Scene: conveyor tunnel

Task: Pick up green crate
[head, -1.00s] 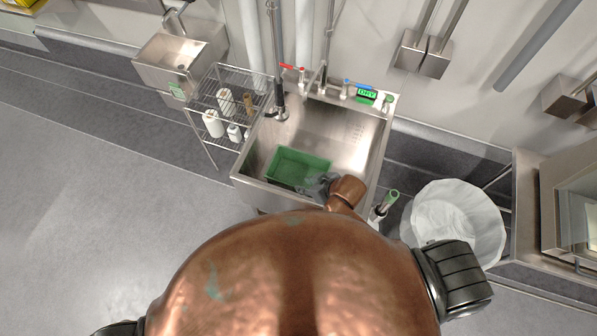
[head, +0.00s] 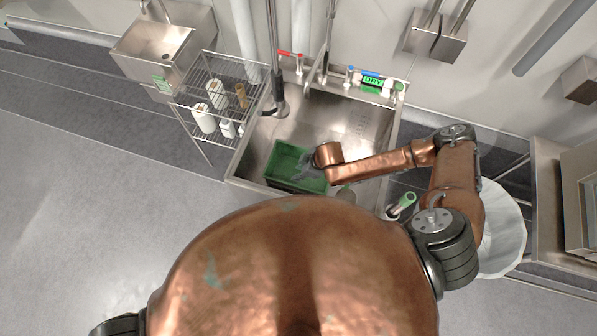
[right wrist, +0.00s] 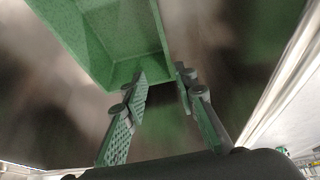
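The green crate (head: 283,180) sits in the left front part of the steel sink basin (head: 352,125), its open top facing up. My right gripper (head: 306,168) reaches in from the right, over the crate's right side, and partly hides it. In the right wrist view the fingers (right wrist: 160,76) are spread apart. The crate (right wrist: 112,42) fills the upper left there, with its near corner close to the fingertips. The left finger overlaps the crate's edge. I cannot tell whether either finger touches it. My left gripper is not in view.
A wire rack (head: 207,95) with bottles and rolls stands left of the sink. A tap and pipe (head: 278,95) rise at its back left. A green-topped tube (head: 403,203) and a white-lined bin (head: 508,235) are at the right. Floor at left is clear.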

